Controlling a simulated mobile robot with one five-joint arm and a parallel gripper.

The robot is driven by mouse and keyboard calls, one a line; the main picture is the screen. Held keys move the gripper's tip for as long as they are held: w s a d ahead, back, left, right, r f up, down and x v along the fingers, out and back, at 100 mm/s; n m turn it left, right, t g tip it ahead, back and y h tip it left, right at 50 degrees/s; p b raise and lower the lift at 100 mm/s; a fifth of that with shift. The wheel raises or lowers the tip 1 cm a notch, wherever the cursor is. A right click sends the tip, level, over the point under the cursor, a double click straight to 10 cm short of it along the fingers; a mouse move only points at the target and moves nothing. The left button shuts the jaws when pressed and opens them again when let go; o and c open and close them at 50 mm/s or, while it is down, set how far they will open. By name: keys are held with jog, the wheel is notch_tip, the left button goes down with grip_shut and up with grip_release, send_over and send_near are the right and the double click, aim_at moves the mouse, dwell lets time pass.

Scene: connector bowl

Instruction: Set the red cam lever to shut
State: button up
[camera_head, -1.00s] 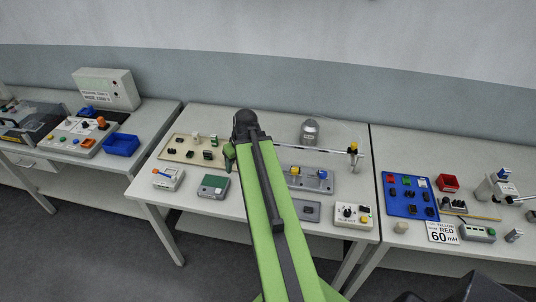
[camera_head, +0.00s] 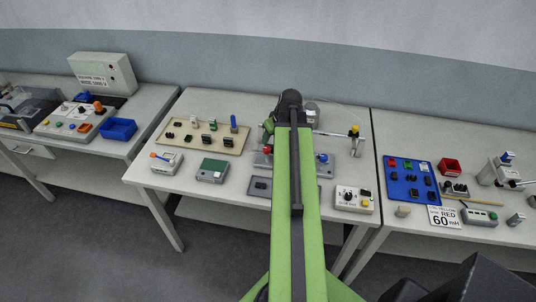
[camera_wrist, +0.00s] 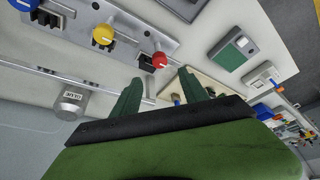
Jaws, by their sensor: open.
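The red cam lever (camera_wrist: 160,60) shows its round red knob in the wrist view, at the end of a grey plate (camera_wrist: 140,27) beside the yellow lever (camera_wrist: 103,34) and the blue lever (camera_wrist: 22,5). I cannot tell its setting for sure. In the head view the red knob (camera_head: 267,149) shows just left of my arm, on the grey plate (camera_head: 341,168). My gripper (camera_wrist: 160,88) is open and empty, its two green fingers apart, with the red knob ahead between their tips. In the head view my arm hides the yellow lever and most of the gripper.
A metal glue can (camera_wrist: 70,101) and a thin rod stand near the plate. A beige board (camera_head: 205,136), a green-topped box (camera_head: 212,170) and a dial box (camera_head: 354,199) share the white table (camera_head: 237,196).

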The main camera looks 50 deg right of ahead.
aim_at(267, 148)
jog(key=b+x, duration=0.8)
jog(key=x, duration=0.2)
jog(key=shift+w+f, duration=0.1)
jog(key=shift+f, duration=0.05)
